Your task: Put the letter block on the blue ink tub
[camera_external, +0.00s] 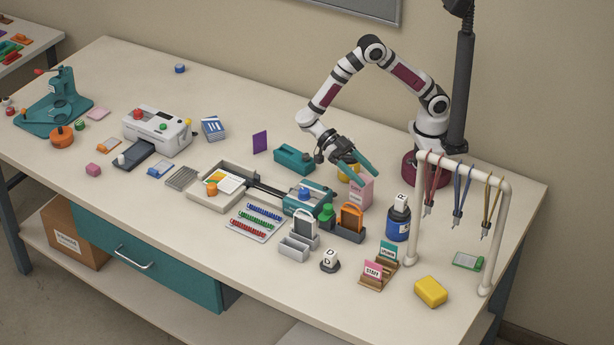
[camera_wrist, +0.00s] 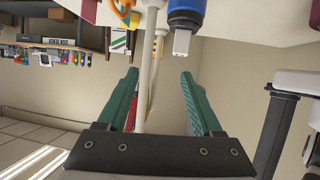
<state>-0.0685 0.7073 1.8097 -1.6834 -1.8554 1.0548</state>
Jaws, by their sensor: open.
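A white letter block marked R (camera_external: 401,201) sits upright on top of the blue ink tub (camera_external: 397,229), at the right of the table. In the wrist view the picture is upside down; the white block (camera_wrist: 181,42) shows at the end of the blue tub (camera_wrist: 186,14). My gripper (camera_external: 362,163) is above the table, up and left of the tub, apart from the block. Its teal jaws (camera_wrist: 160,85) are open with nothing held between them. Another white block marked D (camera_external: 330,256) rests on a dark base near the front edge.
A white rack (camera_external: 463,165) with hanging lanyards is right of the tub. Card holders (camera_external: 378,277) and a yellow block (camera_external: 430,291) lie in front.

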